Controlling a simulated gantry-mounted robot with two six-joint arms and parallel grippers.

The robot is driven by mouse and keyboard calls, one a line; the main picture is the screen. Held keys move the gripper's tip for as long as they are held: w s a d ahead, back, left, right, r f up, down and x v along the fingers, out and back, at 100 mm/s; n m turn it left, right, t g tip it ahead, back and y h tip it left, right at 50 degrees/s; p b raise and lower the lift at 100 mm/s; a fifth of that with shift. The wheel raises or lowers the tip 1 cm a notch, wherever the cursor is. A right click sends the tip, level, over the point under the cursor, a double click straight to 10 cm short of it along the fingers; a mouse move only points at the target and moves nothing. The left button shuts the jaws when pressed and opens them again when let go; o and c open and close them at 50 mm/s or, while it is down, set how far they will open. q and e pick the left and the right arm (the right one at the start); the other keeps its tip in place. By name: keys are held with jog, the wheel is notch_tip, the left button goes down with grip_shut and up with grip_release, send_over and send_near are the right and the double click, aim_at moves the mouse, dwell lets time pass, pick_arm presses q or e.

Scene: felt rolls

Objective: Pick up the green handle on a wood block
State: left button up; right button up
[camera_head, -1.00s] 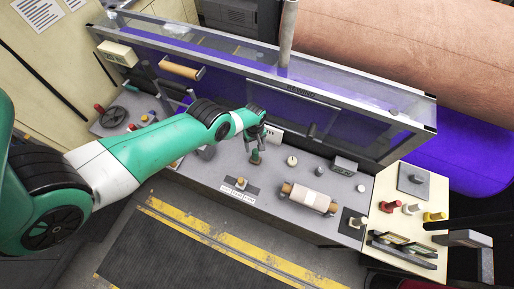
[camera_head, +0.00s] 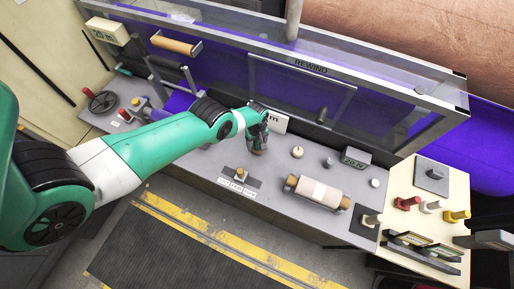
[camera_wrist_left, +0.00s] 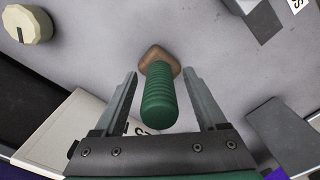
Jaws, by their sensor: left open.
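The green ribbed handle (camera_wrist_left: 159,98) stands on a small wood block (camera_wrist_left: 157,55) in the left wrist view, on the grey bench top. My left gripper (camera_wrist_left: 160,75) is open, with one finger on each side of the handle. Gaps show between the handle and both fingers. In the head view my left gripper (camera_head: 258,145) points down over the middle of the bench and largely hides the handle. My right gripper is not in view.
A cream knob (camera_head: 297,152) stands close by, right of my gripper. A pale felt roll (camera_head: 318,192) lies further right on the grey bench (camera_head: 215,165). The rewind machine's frame (camera_head: 300,65) rises behind. Several coloured knobs stand on the cream panel at the right.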

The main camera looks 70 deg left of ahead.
pick_arm(q)
jog(key=shift+f, duration=0.1)
jog(key=shift+c, duration=0.3)
grip_shut()
